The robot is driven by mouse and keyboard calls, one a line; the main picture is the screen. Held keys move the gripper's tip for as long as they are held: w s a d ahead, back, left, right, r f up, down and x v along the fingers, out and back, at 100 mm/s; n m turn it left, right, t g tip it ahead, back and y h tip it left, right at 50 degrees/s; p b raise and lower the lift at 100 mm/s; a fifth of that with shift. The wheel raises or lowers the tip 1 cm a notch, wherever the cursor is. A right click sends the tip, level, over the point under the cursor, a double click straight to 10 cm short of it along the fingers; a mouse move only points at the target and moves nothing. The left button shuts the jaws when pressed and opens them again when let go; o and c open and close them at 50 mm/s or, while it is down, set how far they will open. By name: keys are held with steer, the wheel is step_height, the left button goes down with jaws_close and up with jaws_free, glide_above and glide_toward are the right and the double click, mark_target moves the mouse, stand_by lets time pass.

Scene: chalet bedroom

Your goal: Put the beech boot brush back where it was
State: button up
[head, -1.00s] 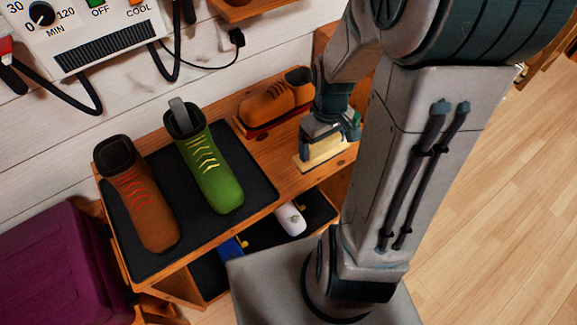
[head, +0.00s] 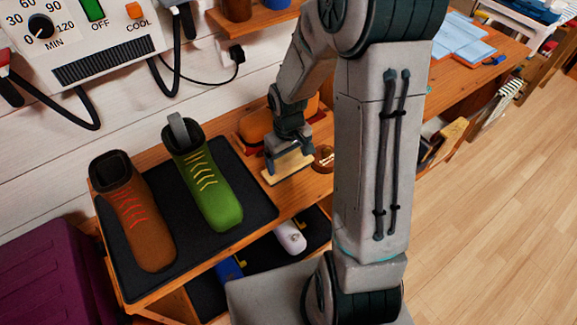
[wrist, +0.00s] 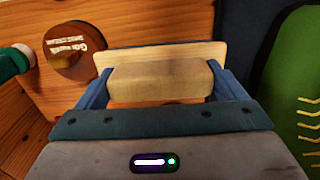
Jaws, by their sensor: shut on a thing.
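The beech boot brush is a pale wooden block on a flat board; it shows in the head view (head: 288,168) and in the wrist view (wrist: 160,82). My gripper (head: 286,152) is shut on it, with one blue finger at each end of the block in the wrist view (wrist: 160,88). The brush is over the wooden bench top (head: 300,195), just right of the dark mat (head: 165,232). I cannot tell whether it touches the wood. A round brown tin (head: 323,158) lies right of the brush; it also shows in the wrist view (wrist: 82,50).
A green boot (head: 208,185) and a brown boot (head: 135,215) stand on the mat. An orange-brown shoe (head: 256,125) is behind my gripper, partly hidden. A green-and-white item (wrist: 15,60) is at the wrist view's left edge. Bare wood lies in front of the brush.

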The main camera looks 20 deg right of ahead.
mark_target(289, 167)
steer(key=shift+f, duration=1.95)
steer(key=shift+b, duration=0.3)
steer(key=shift+f, duration=0.25)
steer(key=o, duration=0.8)
steer(key=shift+o, duration=0.2)
steer(key=shift+r, duration=0.15)
step_height(289, 167, up, 12)
steer(key=shift+r+p, duration=0.2)
steer(key=shift+p, duration=0.8)
steer(key=s+r+m+t, duration=0.2)
steer(key=s+r+m, duration=0.1)
steer(key=s+r, duration=0.8)
steer(key=s, duration=0.3)
steer(key=shift+a+m, duration=0.15)
steer(key=shift+m, duration=0.15)
